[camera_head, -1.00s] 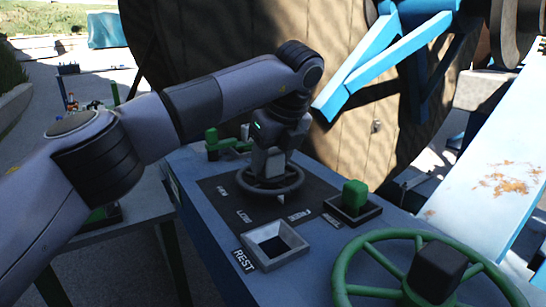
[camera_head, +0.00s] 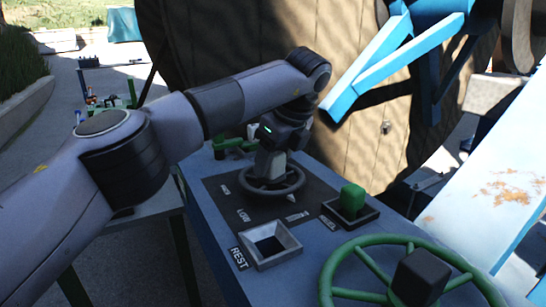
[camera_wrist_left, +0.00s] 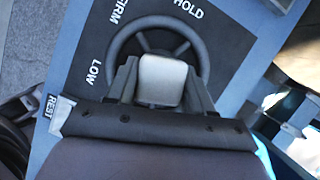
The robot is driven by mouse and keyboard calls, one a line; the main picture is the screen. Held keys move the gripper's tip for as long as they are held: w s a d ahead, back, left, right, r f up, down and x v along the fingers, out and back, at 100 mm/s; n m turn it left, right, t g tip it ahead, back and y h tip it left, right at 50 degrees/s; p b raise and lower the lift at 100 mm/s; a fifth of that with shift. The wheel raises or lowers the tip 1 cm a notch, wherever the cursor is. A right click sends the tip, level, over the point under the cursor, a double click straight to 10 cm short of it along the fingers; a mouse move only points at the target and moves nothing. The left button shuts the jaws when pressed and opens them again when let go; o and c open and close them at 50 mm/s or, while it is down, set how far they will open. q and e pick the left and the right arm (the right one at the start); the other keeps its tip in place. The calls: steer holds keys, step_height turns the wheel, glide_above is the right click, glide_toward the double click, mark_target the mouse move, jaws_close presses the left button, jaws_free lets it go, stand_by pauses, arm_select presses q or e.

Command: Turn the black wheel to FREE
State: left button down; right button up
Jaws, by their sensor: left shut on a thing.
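The black wheel (camera_head: 298,181) lies flat on a dark plate on the blue-grey console. My left gripper (camera_head: 270,170) comes down over its centre, leaning slightly. In the left wrist view the two fingers (camera_wrist_left: 161,88) are shut on the pale grey block at the middle of the wheel (camera_wrist_left: 118,45). A small pale pointer (camera_head: 290,198) at the wheel's near edge points toward the near right, close to the label beside LOW. LOW, FIRM and HOLD read clearly in the wrist view. The label at the plate's right corner (camera_head: 330,222) is too small to read surely. My right gripper is not in view.
A green block (camera_head: 352,198) stands in a dark socket right of the wheel. An empty square socket (camera_head: 270,245) marked REST is in front. A large green handwheel (camera_head: 345,262) is near right. A green lever (camera_head: 232,146) and the big wooden reel (camera_head: 400,130) are behind.

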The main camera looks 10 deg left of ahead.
mark_target(282, 180)
arm_select(q)
steer(key=shift+a+r, duration=0.1)
steer(key=shift+r, duration=0.15)
steer(key=c, duration=0.5)
jaws_free()
steer(key=shift+c, duration=0.2)
steer(key=shift+f, duration=0.1)
steer(key=v, duration=0.7)
